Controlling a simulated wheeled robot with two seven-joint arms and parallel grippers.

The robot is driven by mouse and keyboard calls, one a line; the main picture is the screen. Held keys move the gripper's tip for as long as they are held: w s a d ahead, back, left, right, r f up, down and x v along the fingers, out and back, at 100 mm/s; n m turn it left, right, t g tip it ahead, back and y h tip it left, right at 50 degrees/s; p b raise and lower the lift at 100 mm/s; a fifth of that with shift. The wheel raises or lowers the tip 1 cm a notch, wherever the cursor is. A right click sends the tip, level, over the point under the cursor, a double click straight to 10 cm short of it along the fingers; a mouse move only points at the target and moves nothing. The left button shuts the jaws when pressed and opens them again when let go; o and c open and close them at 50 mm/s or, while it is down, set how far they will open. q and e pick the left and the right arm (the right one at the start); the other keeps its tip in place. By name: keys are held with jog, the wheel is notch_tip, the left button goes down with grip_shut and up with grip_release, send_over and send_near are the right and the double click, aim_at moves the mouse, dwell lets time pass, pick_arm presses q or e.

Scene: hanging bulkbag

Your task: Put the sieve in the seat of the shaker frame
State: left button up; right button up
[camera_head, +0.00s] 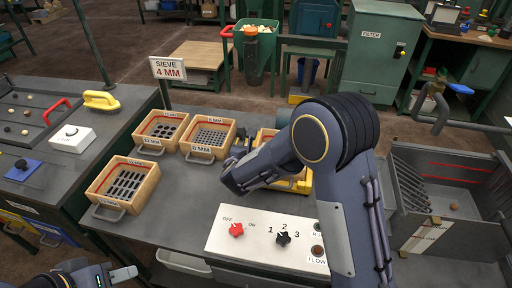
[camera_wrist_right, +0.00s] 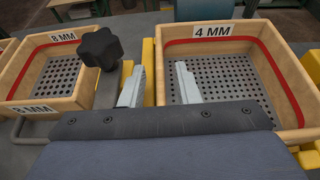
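The sieve labelled 4 MM (camera_wrist_right: 222,75), a wooden box with a red band and perforated floor, lies between yellow parts of the shaker frame (camera_wrist_right: 149,72) in the right wrist view. I cannot tell whether it sits fully down. In the head view my right arm mostly hides it and the yellow frame (camera_head: 301,186). My right gripper (camera_wrist_right: 158,68) is open; its two pale fingers appear on either side of the sieve's left wall, and contact is unclear. A black star knob (camera_wrist_right: 101,48) stands left of it. My left gripper (camera_head: 124,274) is at the bottom left, away from the sieves.
Several other sieves (camera_head: 123,186) stand left of the frame. A sign (camera_head: 168,69) reads SIEVE 4 MM. A control panel (camera_head: 262,240) with red and black knobs is in front. A grey metal bin (camera_head: 425,225) is at right. Bare bench lies between the sieves and panel.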

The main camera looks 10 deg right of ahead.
jog(key=shift+r, duration=0.15)
jog(key=v, duration=1.2)
jog(key=s+d+m+g, duration=0.8)
jog(key=s+d+m, duration=0.5)
jog(key=d+m, duration=0.35)
jog(key=s+a+r+m+y, duration=0.1)
jog(key=s+a+m+y, duration=0.1)
jog(key=s+m+y, duration=0.2)
jog(key=s+a+r+m+t+y, duration=0.1)
jog(key=s+r+m+y, duration=0.1)
jog(key=s+m+y, duration=0.3)
jog(key=s+m, duration=0.4)
jog(key=m, duration=0.4)
jog(key=shift+a, duration=0.35)
jog(key=shift+s, duration=0.1)
